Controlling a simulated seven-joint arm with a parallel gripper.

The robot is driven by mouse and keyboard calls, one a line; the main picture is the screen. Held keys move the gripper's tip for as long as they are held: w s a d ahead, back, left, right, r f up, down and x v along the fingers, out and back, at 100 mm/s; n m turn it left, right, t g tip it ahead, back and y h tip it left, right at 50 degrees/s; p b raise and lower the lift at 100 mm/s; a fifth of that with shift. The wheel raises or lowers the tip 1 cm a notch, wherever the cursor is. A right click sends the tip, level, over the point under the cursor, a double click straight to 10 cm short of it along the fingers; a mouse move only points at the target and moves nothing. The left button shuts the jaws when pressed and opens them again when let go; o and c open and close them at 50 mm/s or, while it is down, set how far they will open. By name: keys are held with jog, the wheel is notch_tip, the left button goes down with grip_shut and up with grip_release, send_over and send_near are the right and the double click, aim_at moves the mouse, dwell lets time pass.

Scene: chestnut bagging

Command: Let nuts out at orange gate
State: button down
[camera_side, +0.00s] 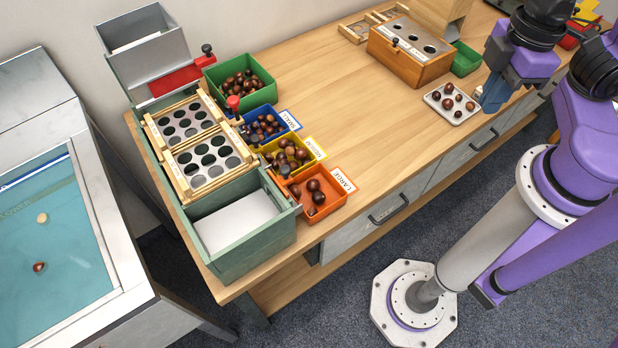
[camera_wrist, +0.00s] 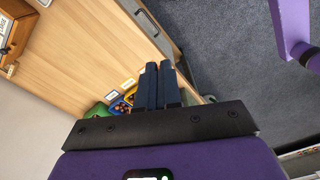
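The orange bin (camera_side: 325,211) labelled LARGE sits beside the sorter (camera_side: 240,246) at the table's front left and holds several large chestnuts. A dark knob (camera_side: 283,171) stands by the sorter side near the yellow and orange bins. I cannot make out an orange gate plate, nor whether it is open. My gripper (camera_side: 489,102) is far to the right, above the table's front edge beside a small white tray (camera_side: 456,119). In the wrist view its two dark blue fingers (camera_wrist: 158,66) lie side by side with nothing visible between them.
Green (camera_side: 266,97), blue (camera_side: 289,122) and yellow (camera_side: 312,155) bins with chestnuts line the sorter. A red gate (camera_side: 180,79) is at the grey hopper (camera_side: 146,52). A wooden box with holes (camera_side: 408,65) stands at the back. The middle tabletop is clear.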

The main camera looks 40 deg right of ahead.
jog(key=w+a+r+m, duration=0.2)
jog(key=w+a+m, duration=0.55)
jog(key=a, duration=0.65)
jog(key=m, duration=0.5)
send_near(289, 168)
jog(key=shift+y, duration=0.3)
jog(key=f, duration=0.6)
jog(key=shift+w+a+f, duration=0.2)
jog(key=shift+a+f, duration=0.05)
jog(key=shift+f, duration=0.15)
jog(key=shift+f, duration=2.1)
notch_tip(289, 168, up, 15)
jog(key=d, duration=0.1)
jog(key=s+d+r+n, duration=0.1)
jog(key=s+d+n, duration=0.5)
jog(key=d, duration=0.7)
jog(key=s+d+r+n, duration=0.1)
jog(key=s+d+n, duration=0.5)
jog(key=s+d, duration=0.5)
jog(key=d, duration=0.3)
jog(key=shift+d+r+n, duration=0.15)
jog(key=shift+d+n, duration=0.15)
jog(key=shift+n, duration=0.05)
